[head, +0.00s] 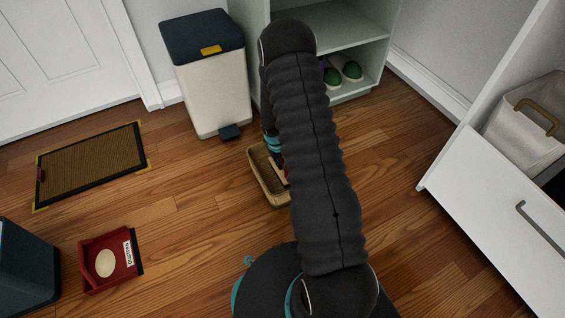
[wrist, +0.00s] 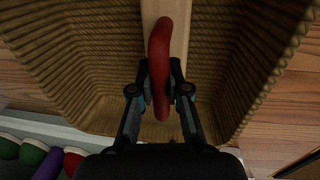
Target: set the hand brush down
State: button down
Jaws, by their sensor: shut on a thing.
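The hand brush (wrist: 160,45) shows in the wrist view as a red curved handle with a pale wooden piece behind it. My gripper (wrist: 160,80) is shut on the red handle. The brush is over or inside a tan woven basket (wrist: 75,60), whose walls surround it; I cannot tell whether it touches the bottom. In the head view the basket (head: 269,192) stands on the wooden floor, partly hidden behind my arm. A bit of red and pale shows inside it. My gripper is mostly hidden there.
A bin with a dark lid (head: 205,85) stands behind the basket. Shelves (head: 352,38) with shoes (head: 350,71) are at the back. An open white drawer (head: 490,205) is at right. Floor between dustpan and basket is clear.

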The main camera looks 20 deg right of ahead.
jog(key=c, duration=1.2)
grip_release()
jog(key=shift+o, duration=0.2)
notch_tip(320, 180, up, 12)
jog(key=a+p, duration=0.2)
notch_tip(320, 180, up, 16)
jog(key=f+t, duration=0.1)
send_over(278, 171)
jog(key=s+a, duration=0.2)
jog(key=a, duration=0.1)
jog(key=s+a+r+t, duration=0.25)
jog(key=s+r, duration=0.35)
jog(key=r, duration=0.5)
jog(key=s+a+r, duration=0.2)
jog(key=s+r, duration=0.1)
jog(key=s, duration=0.3)
jog(key=s+a+r+t+y, duration=0.1)
jog(key=s+a+r, duration=0.1)
jog(key=s+r, duration=0.2)
jog(key=s+a+r+t, duration=0.1)
jog(key=s+r, duration=0.3)
jog(key=s, duration=0.5)
jog(key=shift+s+a+y, duration=0.3)
jog(key=shift+s+a, duration=0.1)
jog(key=shift+a, duration=0.2)
